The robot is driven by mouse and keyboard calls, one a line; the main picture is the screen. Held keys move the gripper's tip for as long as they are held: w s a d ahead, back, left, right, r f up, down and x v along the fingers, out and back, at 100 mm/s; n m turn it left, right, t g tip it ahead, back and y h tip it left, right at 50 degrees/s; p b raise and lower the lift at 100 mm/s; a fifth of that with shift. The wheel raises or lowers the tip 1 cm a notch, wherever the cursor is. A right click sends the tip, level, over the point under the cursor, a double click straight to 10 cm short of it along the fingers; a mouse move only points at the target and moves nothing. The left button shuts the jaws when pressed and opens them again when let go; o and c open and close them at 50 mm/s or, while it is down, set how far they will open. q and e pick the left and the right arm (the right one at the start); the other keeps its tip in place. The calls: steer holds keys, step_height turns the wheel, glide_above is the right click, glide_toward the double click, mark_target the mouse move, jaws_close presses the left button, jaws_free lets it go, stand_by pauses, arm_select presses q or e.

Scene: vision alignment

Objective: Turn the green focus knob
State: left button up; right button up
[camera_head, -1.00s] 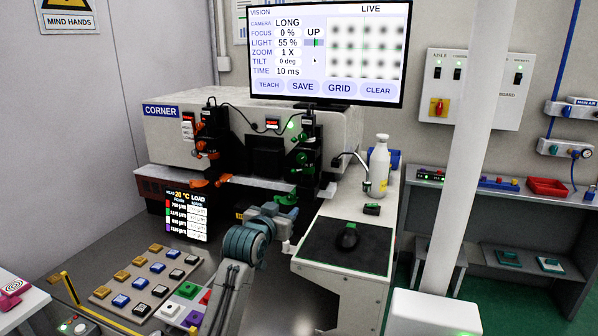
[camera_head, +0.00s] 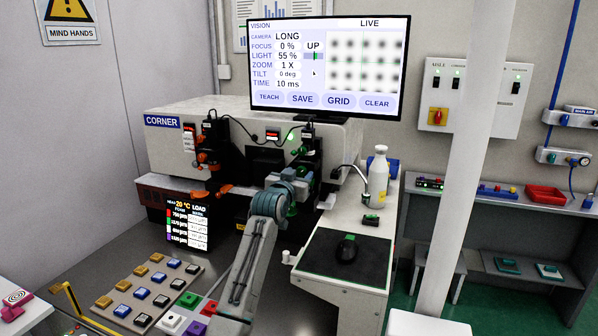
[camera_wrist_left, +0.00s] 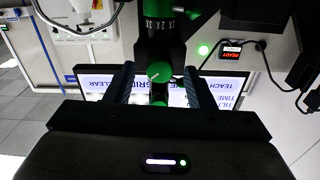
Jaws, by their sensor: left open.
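The green knob (camera_wrist_left: 159,72) shows in the left wrist view, round with a pale mark line, on a dark vertical column with green parts. In the head view, a green part of that column (camera_head: 301,158) shows just above my left gripper (camera_head: 292,180). My left gripper (camera_wrist_left: 159,84) is open, with one dark finger on each side of the knob and gaps between. I cannot tell whether the fingertips reach as deep as the knob. The monitor (camera_head: 283,62) reads focus 0 %, UP, with blurred dots. My right gripper is not in view.
A similar column with orange parts (camera_head: 208,158) stands left on the white machine (camera_head: 165,152). A white bottle (camera_head: 378,184) and a black mouse (camera_head: 346,249) are on the side bench, right of my arm. Button panels (camera_head: 150,290) lie at the lower left.

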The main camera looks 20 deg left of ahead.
arm_select(q)
steer(key=shift+w, duration=0.55)
steer(key=c, duration=1)
